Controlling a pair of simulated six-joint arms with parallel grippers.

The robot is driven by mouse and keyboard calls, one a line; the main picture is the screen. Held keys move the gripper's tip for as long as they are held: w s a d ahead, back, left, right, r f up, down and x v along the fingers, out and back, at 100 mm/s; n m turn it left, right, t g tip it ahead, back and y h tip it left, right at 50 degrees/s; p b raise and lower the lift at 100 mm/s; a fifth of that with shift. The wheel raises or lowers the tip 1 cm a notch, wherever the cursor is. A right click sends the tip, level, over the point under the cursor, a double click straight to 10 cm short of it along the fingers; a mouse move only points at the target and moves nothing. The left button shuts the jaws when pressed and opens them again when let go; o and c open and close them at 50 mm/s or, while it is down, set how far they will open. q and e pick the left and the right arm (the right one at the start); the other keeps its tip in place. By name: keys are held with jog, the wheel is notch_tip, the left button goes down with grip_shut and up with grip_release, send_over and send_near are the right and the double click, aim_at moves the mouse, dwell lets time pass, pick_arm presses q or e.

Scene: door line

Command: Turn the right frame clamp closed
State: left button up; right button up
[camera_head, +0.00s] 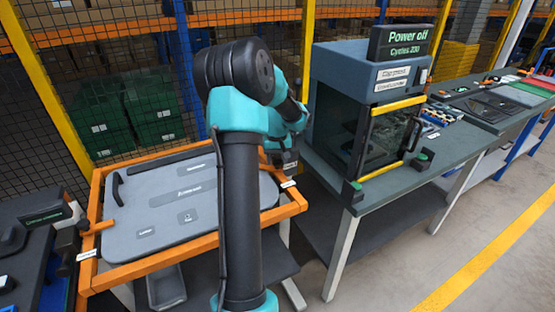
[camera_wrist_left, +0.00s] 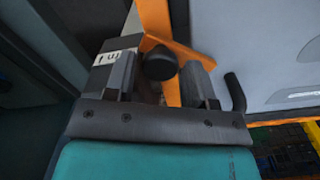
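The grey door panel (camera_head: 180,195) lies in an orange frame (camera_head: 200,245). The right frame clamp is mostly hidden by my arm in the head view. In the left wrist view its orange lever (camera_wrist_left: 158,18) and round black knob (camera_wrist_left: 160,62) show, with a white label beside them. My left gripper (camera_head: 284,158) is at the frame's right edge. In the left wrist view my left gripper (camera_wrist_left: 163,82) has its fingers apart, one on each side of the knob, with a gap visible. Contact cannot be told. My right gripper is not in view.
The left frame clamp (camera_head: 97,228) is at the frame's left side. A test cabinet (camera_head: 365,110) reading "Power off" stands on a bench (camera_head: 440,160) to the right, close to my arm. A mesh fence (camera_head: 120,70) runs behind. The floor at front right is clear.

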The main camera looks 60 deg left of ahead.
aim_at(277, 162)
pick_arm(q)
jog(key=shift+o, duration=1)
notch_tip(277, 162, up, 17)
jog(key=shift+r, duration=0.2)
jog(key=shift+s+d, duration=0.1)
jog(key=shift+d, duration=0.05)
notch_tip(277, 162, down, 18)
jog(key=shift+r, duration=0.25)
dwell(0.7)
